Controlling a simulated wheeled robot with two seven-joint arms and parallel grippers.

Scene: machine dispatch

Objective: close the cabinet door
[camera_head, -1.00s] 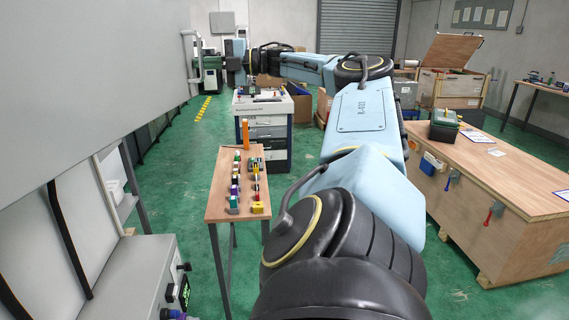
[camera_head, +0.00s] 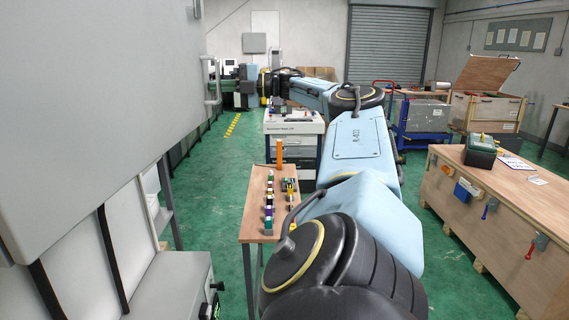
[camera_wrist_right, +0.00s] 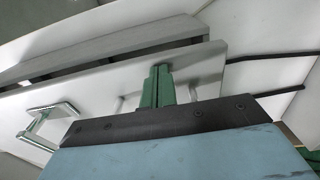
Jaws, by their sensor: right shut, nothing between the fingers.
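The cabinet door is the large pale grey panel (camera_head: 100,95) filling the left of the head view. It stands swung out, with a bar handle (camera_head: 212,82) at its far edge. In the right wrist view the handle (camera_wrist_right: 42,128) is at the left, on a pale panel. My right arm reaches forward and bends left at its far end. My right gripper (camera_head: 230,73) is small there, close to the door's handle edge. Its green fingers (camera_wrist_right: 158,88) are together and empty in the wrist view, in front of the panel. Contact cannot be told. My left gripper is out of view.
A narrow wooden table (camera_head: 256,205) with several small coloured items stands right of the door. A white drawer cart (camera_head: 294,127) is behind it. A large wooden workbench (camera_head: 510,205) is at the right. Green floor (camera_head: 215,180) is free between door and table.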

